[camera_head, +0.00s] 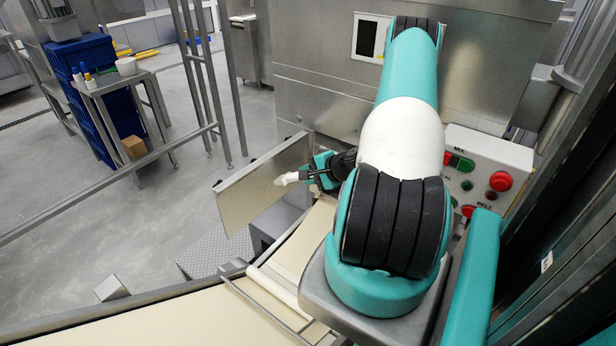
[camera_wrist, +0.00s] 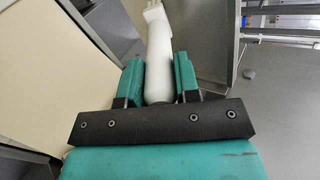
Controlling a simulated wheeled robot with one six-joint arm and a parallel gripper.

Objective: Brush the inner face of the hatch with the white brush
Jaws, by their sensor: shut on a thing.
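The hatch (camera_head: 250,192) is a flat metal panel standing open, left of my arm in the head view. My gripper (camera_head: 306,176) is in front of it and shut on the handle of the white brush (camera_head: 286,180). The brush points left across the hatch face; I cannot tell whether its bristles touch. In the wrist view, my gripper (camera_wrist: 158,68) holds the white brush (camera_wrist: 158,48) between its two green fingers, with the bristle end at the top edge. A grey panel (camera_wrist: 207,42), seemingly the hatch, lies behind and right of the brush.
A cream belt (camera_head: 190,318) runs along the front below the hatch. A control box (camera_head: 487,168) with red and green buttons stands right of my arm. A metal railing (camera_head: 110,193), blue crates (camera_head: 93,52) and a small table (camera_head: 120,80) are at the left, with open floor between.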

